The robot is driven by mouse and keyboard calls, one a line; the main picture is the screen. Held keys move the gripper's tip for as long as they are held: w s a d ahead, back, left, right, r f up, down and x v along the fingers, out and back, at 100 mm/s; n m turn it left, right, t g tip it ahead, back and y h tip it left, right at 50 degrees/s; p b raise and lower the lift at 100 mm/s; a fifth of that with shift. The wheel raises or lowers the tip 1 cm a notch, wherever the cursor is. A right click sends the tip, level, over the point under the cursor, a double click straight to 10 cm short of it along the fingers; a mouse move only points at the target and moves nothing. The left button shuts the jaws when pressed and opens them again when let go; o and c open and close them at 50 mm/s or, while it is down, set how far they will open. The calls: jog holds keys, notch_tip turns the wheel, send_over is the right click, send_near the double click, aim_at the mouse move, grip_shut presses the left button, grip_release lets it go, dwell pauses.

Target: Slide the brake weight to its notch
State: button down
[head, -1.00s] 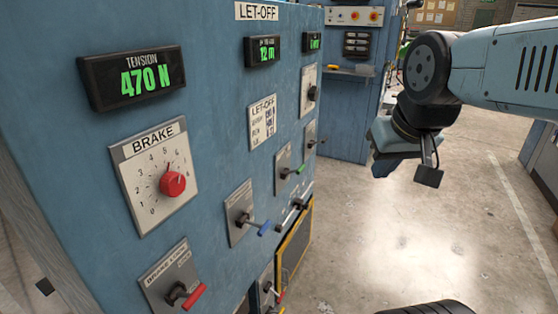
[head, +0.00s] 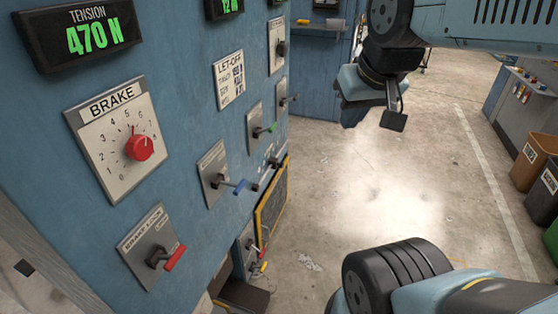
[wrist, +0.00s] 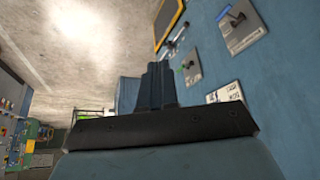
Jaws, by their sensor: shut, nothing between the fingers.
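I cannot make out a brake weight or its notch in either view. The blue panel (head: 180,130) carries a white BRAKE plate (head: 112,165) with a red dial knob (head: 139,147). Below it is a BRAKE LOCK plate (head: 143,252) with a red lever handle (head: 174,258). My gripper (wrist: 157,68) is shut and empty, its dark blue fingers together in the wrist view. In the head view its body hangs in free air right of the panel, touching nothing; the fingertips are hard to see there.
A blue lever (head: 239,187) and a green lever (head: 271,128) stick out from the panel. More handles and a yellow-framed dark board (head: 271,200) sit lower. Bins (head: 535,160) stand far right. The concrete floor (head: 400,190) between is clear.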

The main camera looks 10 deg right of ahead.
aim_at(278, 165)
dwell(0.3)
